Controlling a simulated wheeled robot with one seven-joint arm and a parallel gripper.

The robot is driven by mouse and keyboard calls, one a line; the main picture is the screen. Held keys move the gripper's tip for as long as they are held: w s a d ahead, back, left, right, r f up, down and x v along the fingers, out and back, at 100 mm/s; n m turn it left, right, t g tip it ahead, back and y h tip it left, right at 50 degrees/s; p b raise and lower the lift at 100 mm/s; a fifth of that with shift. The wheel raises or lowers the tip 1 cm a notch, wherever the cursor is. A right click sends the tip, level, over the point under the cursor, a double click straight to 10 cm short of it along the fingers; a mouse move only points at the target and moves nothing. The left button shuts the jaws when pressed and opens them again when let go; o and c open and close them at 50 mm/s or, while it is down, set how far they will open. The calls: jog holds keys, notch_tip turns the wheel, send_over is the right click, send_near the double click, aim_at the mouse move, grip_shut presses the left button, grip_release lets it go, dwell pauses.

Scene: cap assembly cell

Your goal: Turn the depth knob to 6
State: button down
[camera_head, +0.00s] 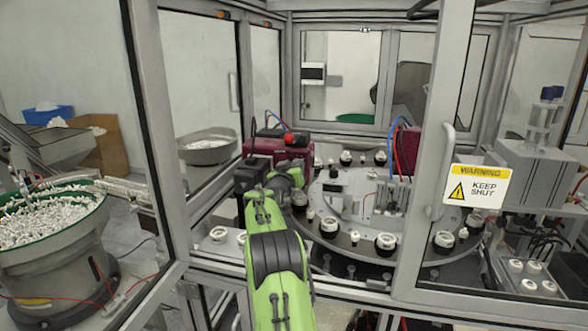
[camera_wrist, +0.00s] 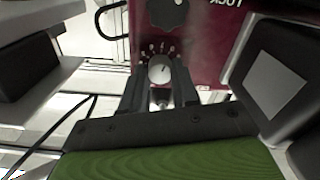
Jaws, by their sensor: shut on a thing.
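The depth knob (camera_wrist: 160,72) is a small light grey round knob on the front of a maroon housing (camera_wrist: 205,55). White dial marks arc around its upper side in the wrist view. A short dark pointer mark shows on its face, but the numbers are too small to read. My gripper (camera_wrist: 159,82) is shut on the knob, with one dark finger on each side. In the head view my green arm reaches to the maroon housing (camera_head: 292,150), and the knob is hidden there.
A black lobed knob (camera_wrist: 167,12) sits beside the depth knob, near upside-down "LOCK" lettering. Dark blocks flank my gripper on both sides. A round indexing table (camera_head: 345,245) with white caps is right of my arm. Cell frame posts and a warning sign (camera_head: 476,187) stand nearer.

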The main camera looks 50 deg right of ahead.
jog(key=n, duration=0.9)
jog(key=shift+n, duration=0.3)
dwell(0.5)
jog(key=c, duration=0.8)
grip_release()
jog(key=shift+c, duration=0.2)
jog(key=shift+a+f, duration=0.1)
